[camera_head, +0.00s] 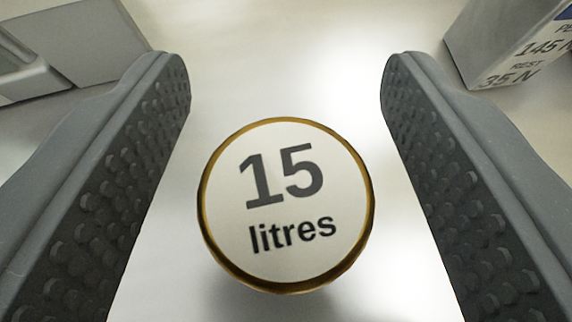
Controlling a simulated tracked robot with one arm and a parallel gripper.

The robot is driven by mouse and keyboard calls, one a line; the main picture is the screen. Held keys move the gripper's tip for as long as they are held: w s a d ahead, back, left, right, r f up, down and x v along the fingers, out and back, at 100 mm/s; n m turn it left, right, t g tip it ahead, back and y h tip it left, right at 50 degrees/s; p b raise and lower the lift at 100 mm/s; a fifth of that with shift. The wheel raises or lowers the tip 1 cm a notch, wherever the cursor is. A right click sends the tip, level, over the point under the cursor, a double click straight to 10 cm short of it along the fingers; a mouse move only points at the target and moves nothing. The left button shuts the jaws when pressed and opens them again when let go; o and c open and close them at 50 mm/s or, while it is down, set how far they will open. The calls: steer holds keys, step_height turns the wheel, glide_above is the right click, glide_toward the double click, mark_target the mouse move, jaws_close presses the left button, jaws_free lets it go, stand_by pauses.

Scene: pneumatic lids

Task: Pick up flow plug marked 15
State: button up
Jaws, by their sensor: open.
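The flow plug marked 15 (285,205) shows as a round white face with a gold rim, reading "15 litres". It is seen from above, in the lower middle of the view. My gripper (287,75) is open, with one dark studded finger on each side of the plug. Clear gaps show between the plug and both fingers, so nothing is held. The plug's body below its face is hidden.
A grey block with a recessed part (70,45) stands at the upper left. A grey box with printed text, including "145 N" and "35 N" (515,45), stands at the upper right. The pale surface between them is clear.

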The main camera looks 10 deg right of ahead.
jaws_close()
